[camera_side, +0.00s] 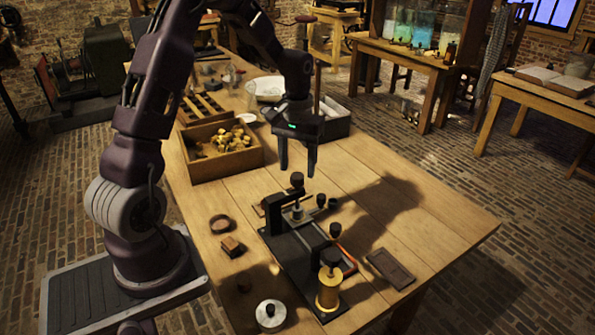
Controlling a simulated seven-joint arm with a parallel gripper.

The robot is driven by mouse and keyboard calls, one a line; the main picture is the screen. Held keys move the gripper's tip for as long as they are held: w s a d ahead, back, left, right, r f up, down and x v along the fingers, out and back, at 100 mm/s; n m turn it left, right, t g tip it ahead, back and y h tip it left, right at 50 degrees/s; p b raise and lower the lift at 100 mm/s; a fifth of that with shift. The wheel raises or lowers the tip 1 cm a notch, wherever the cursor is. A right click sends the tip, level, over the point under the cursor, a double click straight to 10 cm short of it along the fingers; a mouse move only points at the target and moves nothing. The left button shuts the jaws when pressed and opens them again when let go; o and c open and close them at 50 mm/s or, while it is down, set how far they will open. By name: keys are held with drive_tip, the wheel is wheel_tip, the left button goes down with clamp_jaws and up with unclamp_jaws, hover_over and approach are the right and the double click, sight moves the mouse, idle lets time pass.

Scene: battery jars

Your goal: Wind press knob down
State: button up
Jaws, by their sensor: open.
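The press (297,245) is a dark apparatus on a flat base near the front of the wooden table. Its black knob (297,180) tops a short upright screw at the press's far end. My gripper (297,170) points straight down, with its two fingers apart and nothing seen between them. The fingertips show just above the knob, one to each side in this view. I cannot tell how far the fingers are from it in depth. Smaller black knobs (334,229) stand on the right part of the press.
A brass cylinder (327,287) stands at the press's front end. A silver round weight (271,314), wooden block (232,246), dark ring (221,223) and dark plate (390,268) lie around it. A wooden tray (225,168) holds yellowish pieces. Bare table (440,215) lies to the right.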

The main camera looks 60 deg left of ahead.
sight(298, 176)
wheel_tip(298, 176, up, 4)
drive_tip(key=shift+r, duration=0.25)
drive_tip(key=shift+d+r, duration=0.1)
drive_tip(key=shift+r, duration=0.15)
drive_tip(key=s+d+r+m+t+y, duration=0.1)
drive_tip(key=s+d+r+m+t, duration=0.25)
drive_tip(key=s+d+r, duration=0.75)
drive_tip(key=s+d+m+t, duration=0.1)
drive_tip(key=s+d, duration=0.2)
drive_tip(key=s, duration=0.2)
drive_tip(key=s+d+r+m+t+h, duration=0.1)
drive_tip(key=s+d+m, duration=0.1)
drive_tip(key=s, duration=0.3)
drive_tip(key=shift+s+d+r, duration=0.2)
drive_tip(key=shift+s+d, duration=0.05)
drive_tip(key=shift+d, duration=0.3)
